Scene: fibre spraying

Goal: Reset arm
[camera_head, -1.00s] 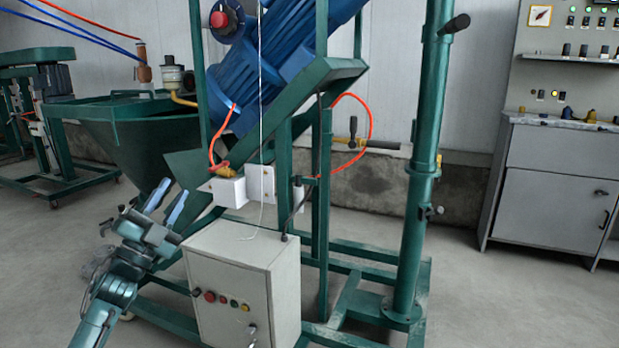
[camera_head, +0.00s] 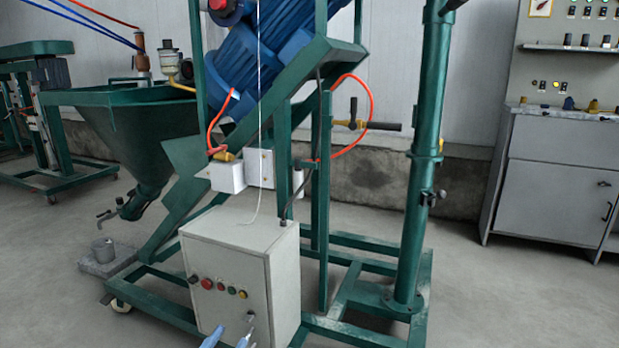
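My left gripper (camera_head: 228,337) shows only as two blue fingertips at the bottom edge of the head view. The tips are apart with a gap between them and nothing visible in it. They appear in front of the lower part of the pale control box (camera_head: 225,257) with its coloured buttons; I cannot tell whether they touch it. The rest of the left arm is below the picture. My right gripper is not in view.
The green machine frame (camera_head: 427,150) with blue motors (camera_head: 245,70) fills the middle. A grey cabinet (camera_head: 550,200) stands at right. Open floor lies at lower left and right.

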